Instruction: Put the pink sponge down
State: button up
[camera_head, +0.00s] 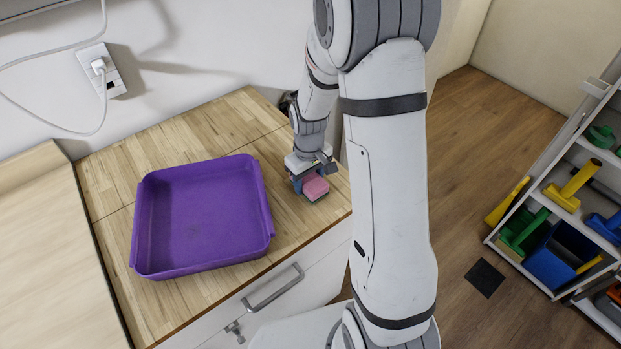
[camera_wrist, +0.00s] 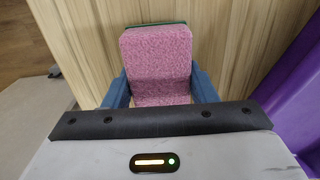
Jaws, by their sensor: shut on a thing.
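The pink sponge (camera_head: 315,187) is at the right part of the wooden counter top, to the right of the purple tray. In the wrist view the sponge (camera_wrist: 157,58) is pink with a thin dark green layer at its far edge. My gripper (camera_head: 305,181) is shut on it, with a blue finger on each side, as the wrist view (camera_wrist: 160,90) shows. The sponge is at or just above the wood; I cannot tell whether it touches.
The empty purple tray (camera_head: 265,235) stands on the wooden counter (camera_head: 112,215) left of my gripper. Bare wood lies around the sponge, and the counter's right edge is close. A drawer handle (camera_head: 272,288) juts out in front. A shelf (camera_head: 545,195) with tools stands at the far right.

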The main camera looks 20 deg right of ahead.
aim_at(309, 178)
jog(key=shift+f, duration=0.2)
jog(key=shift+f, duration=0.25)
jog(key=o, duration=1)
jog(key=shift+r, duration=0.1)
notch_tip(309, 178, up, 12)
jog(key=b, duration=0.1)
jog(key=shift+s+d+r+m+t, duration=0.1)
jog(key=shift+s+r+m+t, duration=0.55)
jog(key=shift+s+r, duration=1.65)
jog(key=shift+s+d+r+m+t, duration=0.1)
jog(key=shift+s+r+m+t, duration=0.6)
jog(key=shift+s, duration=3.05)
jog(key=shift+s+r+m+t, duration=0.35)
jog(key=shift+s+r+m, duration=0.95)
jog(key=shift+s, duration=1.75)
